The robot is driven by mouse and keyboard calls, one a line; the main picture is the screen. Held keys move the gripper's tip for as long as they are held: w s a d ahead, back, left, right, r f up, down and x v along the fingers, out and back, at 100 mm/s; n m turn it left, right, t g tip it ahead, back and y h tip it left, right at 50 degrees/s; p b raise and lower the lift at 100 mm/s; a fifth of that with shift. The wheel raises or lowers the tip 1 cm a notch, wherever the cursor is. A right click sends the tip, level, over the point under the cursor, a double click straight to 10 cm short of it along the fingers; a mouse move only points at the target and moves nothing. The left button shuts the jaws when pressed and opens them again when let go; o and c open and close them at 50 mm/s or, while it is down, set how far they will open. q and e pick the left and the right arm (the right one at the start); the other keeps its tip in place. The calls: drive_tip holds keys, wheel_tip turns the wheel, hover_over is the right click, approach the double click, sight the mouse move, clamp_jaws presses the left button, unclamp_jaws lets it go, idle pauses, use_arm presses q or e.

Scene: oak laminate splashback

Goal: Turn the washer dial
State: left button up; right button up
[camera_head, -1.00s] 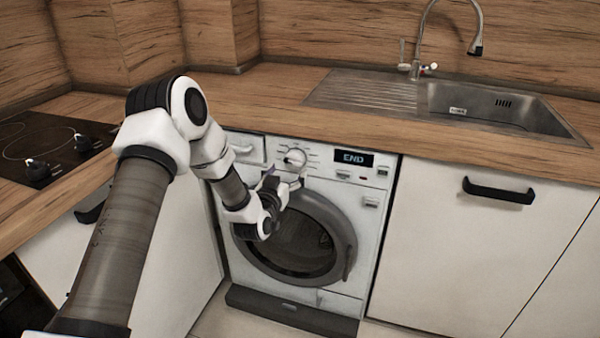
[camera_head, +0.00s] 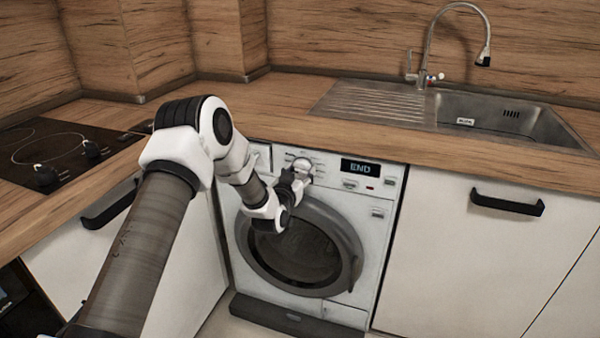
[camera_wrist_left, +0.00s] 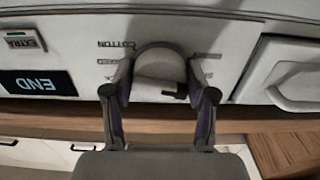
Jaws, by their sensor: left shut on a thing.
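The washer (camera_head: 330,300) stands under the counter, with a round dark door (camera_head: 300,250) and a display (camera_head: 358,167) reading END. Its round pale dial (camera_head: 302,165) is at the upper left of the front panel. My left gripper (camera_head: 297,174) reaches the dial from the front. In the left wrist view, the dial (camera_wrist_left: 158,72) sits between the two fingers of my left gripper (camera_wrist_left: 158,90), one finger on each side, and the gripper is shut on it. That view shows the panel upside down, with printed words beside the dial. My right gripper is not in view.
A wooden counter (camera_head: 285,105) runs above the washer, with a steel sink (camera_head: 500,118) and tap (camera_head: 437,40) at the right. A black hob (camera_head: 60,150) is at the left. White cabinets with dark handles (camera_head: 507,205) flank the washer.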

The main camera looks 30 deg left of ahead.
use_arm(q)
drive_tip(key=m+p, duration=0.3)
drive_tip(key=m, duration=0.1)
drive_tip(key=shift+r, duration=0.2)
drive_tip(key=m+p, duration=0.2)
drive_tip(key=m, duration=0.2)
drive_tip(key=shift+a, duration=0.1)
drive_tip(key=m+p, duration=0.3)
drive_tip(key=m, duration=0.1)
drive_tip(key=shift+m+p, duration=0.9)
drive_tip(key=shift+m, duration=0.9)
drive_tip(key=shift+f, duration=0.1)
drive_tip(key=o, duration=1.2)
drive_tip(key=shift+c, duration=0.2)
